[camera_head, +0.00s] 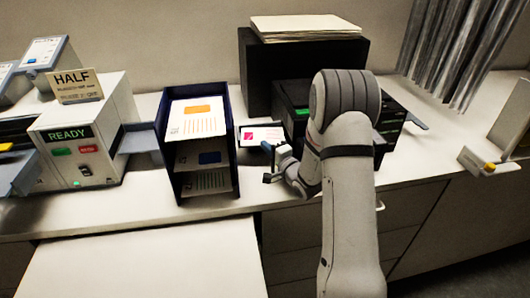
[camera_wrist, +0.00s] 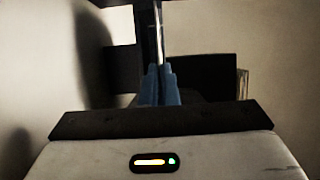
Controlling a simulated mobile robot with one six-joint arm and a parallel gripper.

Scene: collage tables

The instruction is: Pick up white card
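A white card (camera_head: 262,133) with pink marks lies on a dark tray at the left side of a black machine, right of the dark rack. My gripper (camera_head: 280,155) is just below and right of this card, and its blue fingertips come very close to the card's lower edge. In the wrist view my gripper (camera_wrist: 160,84) shows two blue fingers close together, with a thin pale upright strip beyond them. I cannot tell whether the fingers touch or hold the card. My arm hides part of the black machine.
A dark rack (camera_head: 166,150) holding printed sheets stands left of the card. A black machine (camera_head: 392,118) is behind my arm. A READY machine (camera_head: 108,125) with a HALF sign (camera_head: 76,86) is at left. Paper (camera_head: 304,25) lies on a black box.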

